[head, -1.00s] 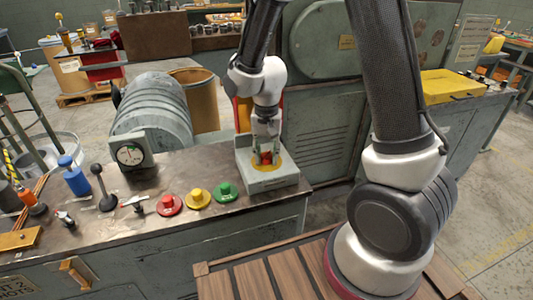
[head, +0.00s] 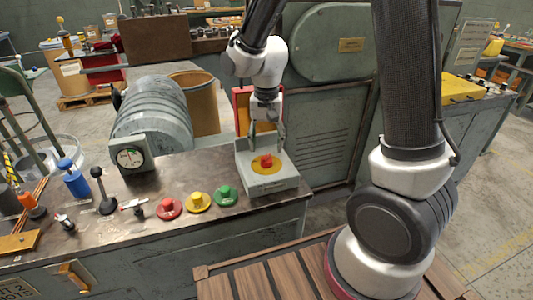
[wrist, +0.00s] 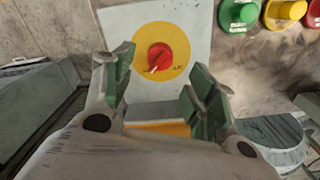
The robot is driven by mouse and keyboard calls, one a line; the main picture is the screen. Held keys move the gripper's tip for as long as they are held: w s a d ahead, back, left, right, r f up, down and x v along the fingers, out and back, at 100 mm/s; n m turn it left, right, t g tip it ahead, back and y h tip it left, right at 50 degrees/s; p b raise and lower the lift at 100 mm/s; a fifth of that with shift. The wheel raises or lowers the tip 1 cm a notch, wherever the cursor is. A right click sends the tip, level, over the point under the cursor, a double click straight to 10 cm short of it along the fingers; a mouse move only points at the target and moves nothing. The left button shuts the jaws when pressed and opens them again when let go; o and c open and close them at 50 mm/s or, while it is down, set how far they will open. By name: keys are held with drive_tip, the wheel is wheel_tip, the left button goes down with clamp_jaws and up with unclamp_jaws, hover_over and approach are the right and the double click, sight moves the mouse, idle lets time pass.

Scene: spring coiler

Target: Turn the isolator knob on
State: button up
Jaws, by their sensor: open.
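The isolator knob (head: 266,161) is red and sits on a yellow disc (head: 254,168) on top of a grey box (head: 270,185) at the right end of the bench. In the wrist view the knob (wrist: 159,57) shows a pale pointer mark aimed at its lower left, with small lettering on the disc at its lower right. My gripper (head: 267,143) is open and empty, above and behind the knob in the head view. In the wrist view its fingers (wrist: 163,82) are spread apart, with the knob between and beyond them, not touched.
Green (head: 226,195), yellow (head: 199,201) and red (head: 168,207) push buttons stand left of the box. A lever (head: 104,190), a dial gauge (head: 130,157) and a blue bottle (head: 74,180) are farther left. A grey machine cabinet (head: 325,130) stands behind the box.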

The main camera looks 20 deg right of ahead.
sight(267, 156)
wheel_tip(267, 156, up, 6)
drive_tip(key=shift+r, duration=0.2)
idle(0.4)
drive_tip(key=s+d+r+n+t, duration=0.2)
drive_tip(key=s+d+r, duration=0.4)
drive_tip(key=s, duration=0.3)
drive_tip(key=s+d+r+n+t, duration=0.2)
drive_tip(key=s+d+r, duration=0.3)
drive_tip(key=s+d, duration=0.4)
drive_tip(key=shift+s+r+n, duration=0.3)
drive_tip(key=shift+s+r, duration=0.1)
drive_tip(key=shift+s, duration=0.15)
